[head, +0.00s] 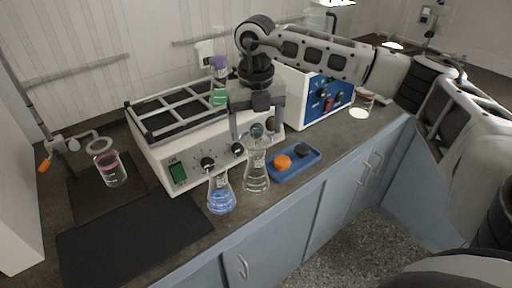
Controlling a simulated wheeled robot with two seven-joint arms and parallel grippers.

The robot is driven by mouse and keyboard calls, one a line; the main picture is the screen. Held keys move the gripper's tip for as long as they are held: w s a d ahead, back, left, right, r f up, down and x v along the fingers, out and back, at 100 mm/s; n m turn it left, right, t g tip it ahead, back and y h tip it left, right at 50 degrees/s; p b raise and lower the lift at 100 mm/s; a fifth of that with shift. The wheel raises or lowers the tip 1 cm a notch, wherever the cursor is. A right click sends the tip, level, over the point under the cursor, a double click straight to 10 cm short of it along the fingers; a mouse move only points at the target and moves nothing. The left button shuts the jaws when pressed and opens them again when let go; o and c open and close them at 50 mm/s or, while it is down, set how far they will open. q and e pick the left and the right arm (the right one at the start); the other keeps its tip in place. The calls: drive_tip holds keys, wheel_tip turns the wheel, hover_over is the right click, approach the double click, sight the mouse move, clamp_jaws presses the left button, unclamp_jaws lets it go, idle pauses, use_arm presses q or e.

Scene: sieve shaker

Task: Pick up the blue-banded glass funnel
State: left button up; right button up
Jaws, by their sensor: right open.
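The blue-banded glass funnel (257,131) shows as a small bluish glass piece at the mouth of a clear conical flask (256,176). It appears to sit in the flask's neck, though its lower part is hard to make out. My right gripper (253,127) comes from above and points down. Its fingers are open, one on the left and one on the right of the funnel. I cannot tell whether either finger touches the glass. My left gripper is not in view.
A flask of blue liquid (220,197) stands close at left. A blue tray (305,165) with an orange and a dark item lies at right. The white shaker (150,150) is behind. A beaker (112,170) and a dark mat (135,240) are at left.

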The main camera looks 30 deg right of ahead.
sight(256, 151)
wheel_tip(256, 151, down, 8)
drive_tip(key=shift+r+p, duration=0.2)
drive_tip(key=shift+p, duration=0.45)
drive_tip(key=shift+c, duration=0.3)
drive_tip(key=c, duration=0.9)
